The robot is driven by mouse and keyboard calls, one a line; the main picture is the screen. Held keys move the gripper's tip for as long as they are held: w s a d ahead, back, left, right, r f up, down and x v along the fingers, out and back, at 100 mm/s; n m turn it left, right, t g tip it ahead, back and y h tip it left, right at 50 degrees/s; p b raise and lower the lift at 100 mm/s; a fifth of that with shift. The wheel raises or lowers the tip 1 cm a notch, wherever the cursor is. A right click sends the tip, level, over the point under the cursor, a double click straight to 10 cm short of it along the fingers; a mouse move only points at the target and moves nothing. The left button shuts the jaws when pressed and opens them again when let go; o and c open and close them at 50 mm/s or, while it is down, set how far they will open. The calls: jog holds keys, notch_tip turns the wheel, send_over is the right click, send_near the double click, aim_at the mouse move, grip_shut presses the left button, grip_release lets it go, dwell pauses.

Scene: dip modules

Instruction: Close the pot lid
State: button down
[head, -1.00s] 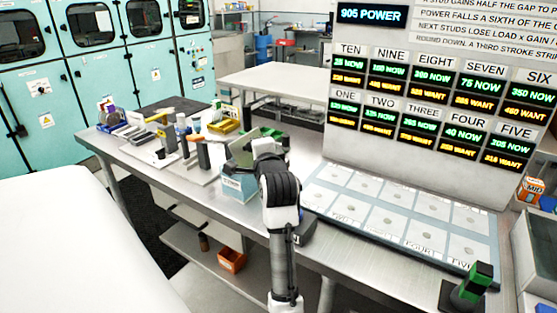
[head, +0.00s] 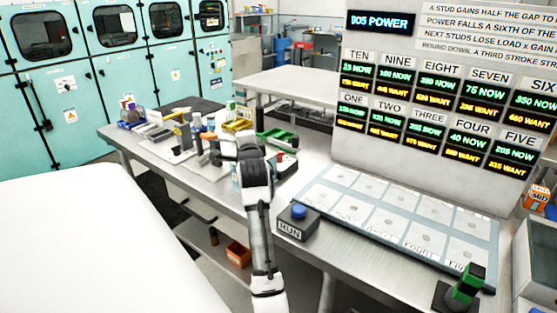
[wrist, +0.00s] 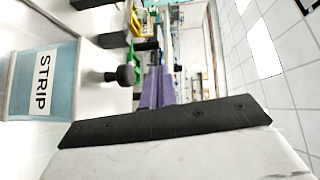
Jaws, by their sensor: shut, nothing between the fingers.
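In the head view only a blue sliver of the pot (head: 236,183) shows beside my arm. A black knob (wrist: 128,75) on a short stem stands beyond the pot's upper edge; I cannot tell whether it belongs to the lid. No raised lid shows in the head view, but my arm covers much of the pot. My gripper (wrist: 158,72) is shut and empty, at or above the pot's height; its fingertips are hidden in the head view.
A RUN box with a blue button (head: 298,213) stands right of my arm. A panel of pale plates (head: 400,215) lies further right. Green-handled gear (head: 278,137) lies behind my wrist. Tools and small parts (head: 185,130) crowd the bench's left end. Bare bench (head: 315,150) shows behind.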

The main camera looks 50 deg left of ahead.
jog(key=shift+s+a+f, duration=0.1)
jog(key=shift+a, duration=0.3)
jog(key=shift+a+f+n+h+p, duration=0.3)
jog(key=shift+n+h+p, duration=0.1)
jog(key=shift+h, duration=0.1)
jog(key=shift+s, duration=0.1)
